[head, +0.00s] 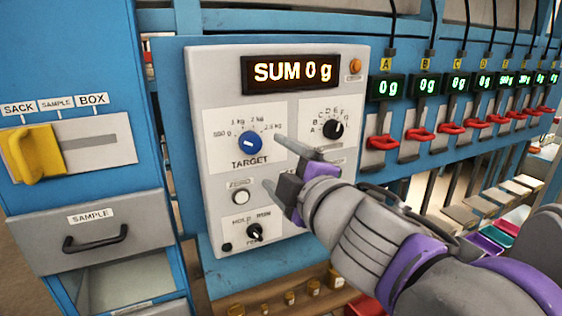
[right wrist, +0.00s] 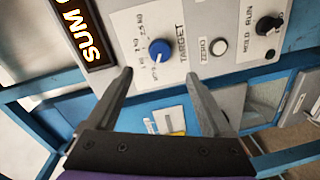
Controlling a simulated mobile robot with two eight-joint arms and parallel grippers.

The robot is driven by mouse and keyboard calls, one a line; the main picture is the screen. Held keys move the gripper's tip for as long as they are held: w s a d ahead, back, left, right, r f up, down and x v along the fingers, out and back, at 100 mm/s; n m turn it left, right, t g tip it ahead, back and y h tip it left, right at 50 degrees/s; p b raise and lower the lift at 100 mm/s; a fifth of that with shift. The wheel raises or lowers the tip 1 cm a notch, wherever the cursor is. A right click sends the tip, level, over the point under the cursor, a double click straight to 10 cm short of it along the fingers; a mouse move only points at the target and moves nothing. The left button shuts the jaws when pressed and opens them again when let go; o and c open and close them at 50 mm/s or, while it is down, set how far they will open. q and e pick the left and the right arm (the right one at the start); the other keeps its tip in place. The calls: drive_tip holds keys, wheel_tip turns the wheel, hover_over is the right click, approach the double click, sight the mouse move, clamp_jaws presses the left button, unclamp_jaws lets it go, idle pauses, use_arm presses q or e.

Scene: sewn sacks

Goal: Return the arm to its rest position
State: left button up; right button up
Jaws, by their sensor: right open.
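My right gripper (head: 271,162) is open and empty in front of the grey control panel (head: 215,120), with its arm coming in from the lower right. Its two fingers point at the panel, near the blue TARGET knob (head: 249,143) and the white ZERO button (head: 241,197). In the right wrist view the spread fingers (right wrist: 157,73) have nothing between them, and the blue knob (right wrist: 159,49) shows just beyond them. I cannot tell the exact gap to the panel. The display (head: 291,72) reads SUM 0 g. My left gripper is not in view.
A yellow lever (head: 33,153) sits at the SACK end of its slot, above the SAMPLE drawer (head: 92,234). On the right, a row of scale displays (head: 386,87) has red handles (head: 382,142) below. Small weights (head: 289,298) stand under the panel.

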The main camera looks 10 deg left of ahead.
drive_tip(key=d+f+m+g+h, duration=0.2)
drive_tip(key=d+f+m+h, duration=0.9)
drive_tip(key=d+f, duration=1)
drive_tip(key=s+d+f+m+g, duration=0.1)
drive_tip(key=s+f+m+g, duration=0.1)
drive_tip(key=s+f, duration=0.3)
drive_tip(key=s+d+f+m+g+y, duration=0.1)
drive_tip(key=s+f+m, duration=0.3)
drive_tip(key=f, duration=0.8)
drive_tip(key=s+d+f+m+g, duration=0.2)
drive_tip(key=s+f+m+g, duration=0.1)
drive_tip(key=s+f, duration=0.5)
drive_tip(key=shift+s+d+f+m+g, duration=0.15)
drive_tip(key=shift+s+d+m+g, duration=0.1)
drive_tip(key=shift+d+m+g, duration=0.25)
